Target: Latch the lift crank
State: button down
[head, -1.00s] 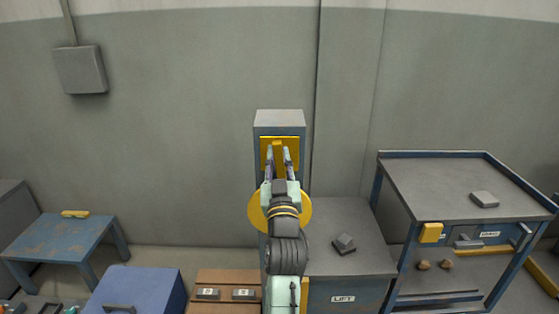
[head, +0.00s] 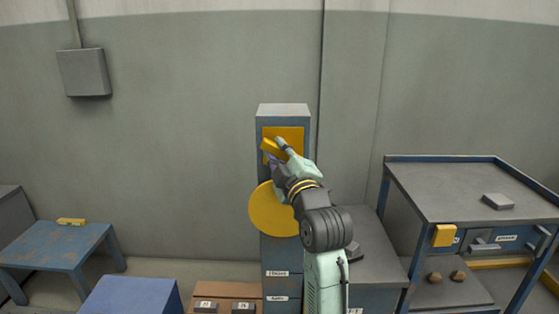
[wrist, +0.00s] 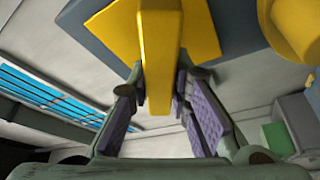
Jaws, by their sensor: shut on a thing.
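The lift crank's yellow handle (head: 272,150) sits on a yellow square plate (head: 292,134) high on the front of a grey-blue column (head: 281,112). In the head view the handle slants, its left end higher than its right. My gripper (head: 280,152) is shut on the handle. In the wrist view the yellow bar (wrist: 160,60) runs between the purple-padded fingers (wrist: 160,95). The handle's right part is hidden behind my gripper in the head view. I cannot see a latch.
A yellow disc (head: 270,210) is on the column below the plate, partly behind my arm. A grey-topped cabinet (head: 375,262) stands right of the column. A blue workbench (head: 450,190) is farther right, and a low blue table (head: 55,250) is at left.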

jog(key=n, duration=0.2)
jog(key=n+g+b, duration=0.1)
jog(key=n, duration=0.1)
jog(key=n+g+b, duration=0.1)
jog(key=n, duration=0.1)
jog(key=shift+f, duration=0.3)
dwell(0.4)
jog(key=c, duration=1.5)
grip_release()
jog(key=v, duration=1.2)
jog(key=shift+r, duration=0.25)
